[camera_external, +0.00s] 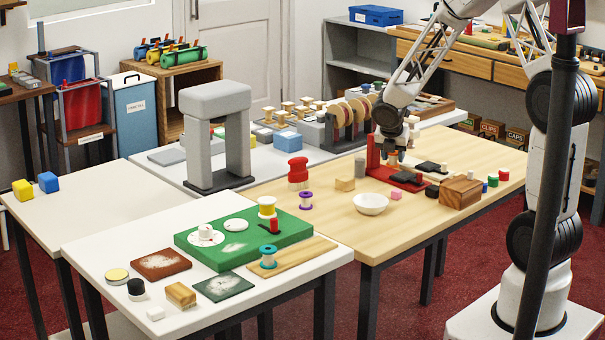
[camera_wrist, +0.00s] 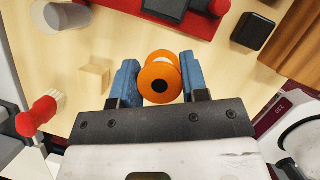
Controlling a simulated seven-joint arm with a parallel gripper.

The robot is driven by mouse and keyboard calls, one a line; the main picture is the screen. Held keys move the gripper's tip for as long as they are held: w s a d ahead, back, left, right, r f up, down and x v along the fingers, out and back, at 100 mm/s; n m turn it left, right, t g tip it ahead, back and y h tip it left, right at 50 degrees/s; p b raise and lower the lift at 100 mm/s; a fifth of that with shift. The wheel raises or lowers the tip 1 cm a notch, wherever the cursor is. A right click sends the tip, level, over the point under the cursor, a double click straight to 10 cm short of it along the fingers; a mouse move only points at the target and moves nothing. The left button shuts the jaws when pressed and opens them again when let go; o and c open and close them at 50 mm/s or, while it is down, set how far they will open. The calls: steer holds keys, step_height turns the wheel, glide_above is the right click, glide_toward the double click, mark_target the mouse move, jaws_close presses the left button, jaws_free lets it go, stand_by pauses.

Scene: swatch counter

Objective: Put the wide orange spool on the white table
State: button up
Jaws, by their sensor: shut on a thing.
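The wide orange spool (camera_wrist: 160,84) is between the blue fingers of my gripper (camera_wrist: 157,80) in the wrist view. Its round orange end with a dark centre faces the camera. In the outside view my gripper (camera_external: 393,150) is low over the wooden table, by the red stand; the spool is hard to make out there. The white table (camera_external: 105,242) is at the front left of the outside view, well away from my gripper. Whether the spool touches the wood below cannot be told.
The white table bears a green board (camera_external: 190,243) with spools, a wooden plank (camera_external: 300,256) and small blocks. Its left part has bare room. A white bowl (camera_external: 371,204), a red object (camera_external: 298,175), a wooden cube (camera_external: 345,184) and a wooden box (camera_external: 460,192) stand around my gripper.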

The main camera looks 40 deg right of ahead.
step_height(320, 180, down, 8)
steer(key=shift+f, duration=0.15)
steer(key=shift+v, duration=1.25)
steer(key=shift+d+f, duration=0.1)
steer(key=shift+x, duration=1.05)
steer(key=shift+r, duration=2.75)
steer(key=shift+f, duration=0.15)
